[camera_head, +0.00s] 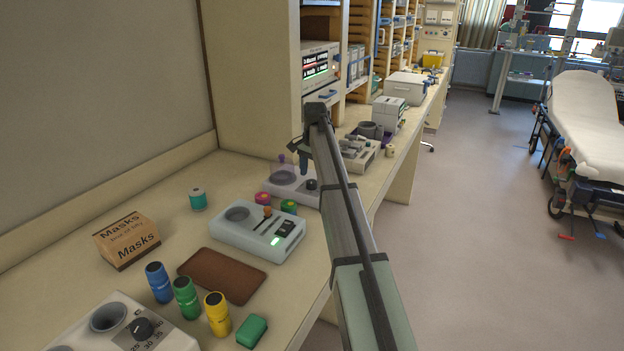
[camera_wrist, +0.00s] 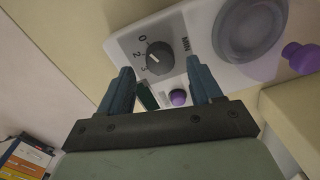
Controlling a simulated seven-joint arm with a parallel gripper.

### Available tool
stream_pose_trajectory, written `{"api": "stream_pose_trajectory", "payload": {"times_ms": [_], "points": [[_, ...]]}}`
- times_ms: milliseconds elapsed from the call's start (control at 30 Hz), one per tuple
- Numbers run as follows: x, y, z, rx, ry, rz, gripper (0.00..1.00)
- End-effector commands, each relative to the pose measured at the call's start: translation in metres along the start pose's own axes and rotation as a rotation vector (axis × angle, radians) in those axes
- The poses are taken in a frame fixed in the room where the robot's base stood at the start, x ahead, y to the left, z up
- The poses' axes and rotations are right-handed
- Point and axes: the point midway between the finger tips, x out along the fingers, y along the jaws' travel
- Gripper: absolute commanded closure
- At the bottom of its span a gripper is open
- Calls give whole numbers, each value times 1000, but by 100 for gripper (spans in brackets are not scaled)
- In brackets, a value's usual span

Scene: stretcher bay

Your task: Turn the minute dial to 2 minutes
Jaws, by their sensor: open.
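The minute dial (camera_wrist: 160,57) is a dark round knob on a pale panel, beside the letters MIN and a few printed numbers, in the wrist view. A light pointer mark shows on its left part; I cannot tell exactly which number it meets. My gripper (camera_wrist: 160,67) is open, with one blue finger at each side of the dial's lower edge; contact cannot be told. In the head view, my gripper (camera_head: 303,160) hangs over the pale dial device (camera_head: 275,192), close to its dark dial (camera_head: 311,184).
A purple button (camera_wrist: 178,97) and a green piece lie near the fingers. A second pale device (camera_head: 225,232), coloured bottles and a masks box (camera_head: 127,240) stand nearer on the counter.

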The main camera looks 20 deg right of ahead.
Motion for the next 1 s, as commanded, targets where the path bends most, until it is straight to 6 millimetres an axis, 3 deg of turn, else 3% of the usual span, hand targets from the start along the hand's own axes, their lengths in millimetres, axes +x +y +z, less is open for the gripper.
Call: {"api": "stream_pose_trajectory", "payload": {"times_ms": [200,633,1000], "points": [[22,0,0,0,0,0,36],[27,0,0,0,1,0,37],[27,0,0,0,0,0,72]]}}
